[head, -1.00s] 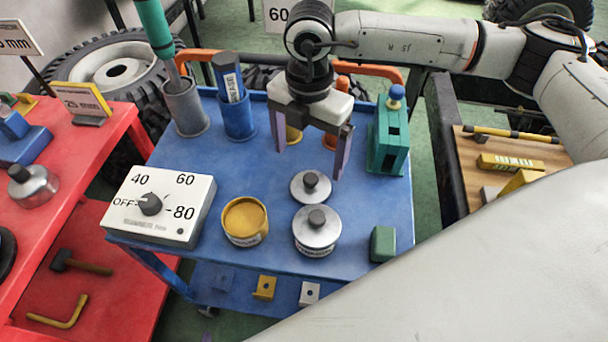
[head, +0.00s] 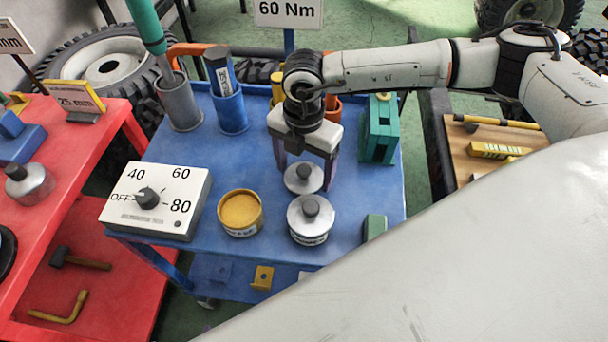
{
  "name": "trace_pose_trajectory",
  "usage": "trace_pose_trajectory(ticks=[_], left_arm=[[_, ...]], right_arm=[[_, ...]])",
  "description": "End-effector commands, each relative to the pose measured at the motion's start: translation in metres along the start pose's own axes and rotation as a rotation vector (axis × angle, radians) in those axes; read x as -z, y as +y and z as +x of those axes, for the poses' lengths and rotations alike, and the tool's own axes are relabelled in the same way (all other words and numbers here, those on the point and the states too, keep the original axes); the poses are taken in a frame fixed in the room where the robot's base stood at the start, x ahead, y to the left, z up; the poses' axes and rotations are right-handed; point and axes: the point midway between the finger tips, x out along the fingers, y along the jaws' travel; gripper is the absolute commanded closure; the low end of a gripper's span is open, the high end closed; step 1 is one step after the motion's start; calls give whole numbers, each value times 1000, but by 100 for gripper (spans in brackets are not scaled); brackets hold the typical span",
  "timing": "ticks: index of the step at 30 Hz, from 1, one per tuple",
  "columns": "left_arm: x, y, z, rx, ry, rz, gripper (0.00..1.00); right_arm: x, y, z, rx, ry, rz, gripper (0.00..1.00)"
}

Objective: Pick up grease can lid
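A round silver lid (head: 304,180) with a black knob lies flat on the blue cart top, apparently the grease can lid. Left of it and nearer stands an open can (head: 240,226) filled with yellow grease. My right gripper (head: 305,170) points down over the lid, open, with one finger on each side of it. The fingers seem down near lid height; whether they touch it cannot be told. My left gripper is not in view.
A silver lidded can (head: 309,222) stands just in front of the lid. A white dial box (head: 156,201) is at left, a green block stand (head: 380,135) at right, and a grey cup (head: 178,104) and blue cup (head: 230,110) at the back.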

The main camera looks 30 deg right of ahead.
Motion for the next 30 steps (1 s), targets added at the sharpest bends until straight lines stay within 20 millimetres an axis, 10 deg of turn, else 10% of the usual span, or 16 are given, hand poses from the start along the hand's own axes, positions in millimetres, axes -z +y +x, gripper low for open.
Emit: trace_pose_trajectory(ticks=[5, 14, 30], left_arm=[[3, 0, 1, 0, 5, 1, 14], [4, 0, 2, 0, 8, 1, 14], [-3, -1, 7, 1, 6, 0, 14]], right_arm=[[0, 0, 0, 0, 0, 0, 54], [0, 0, -5, -1, 0, 0, 55], [1, 0, -94, -2, 0, -28, 55]])
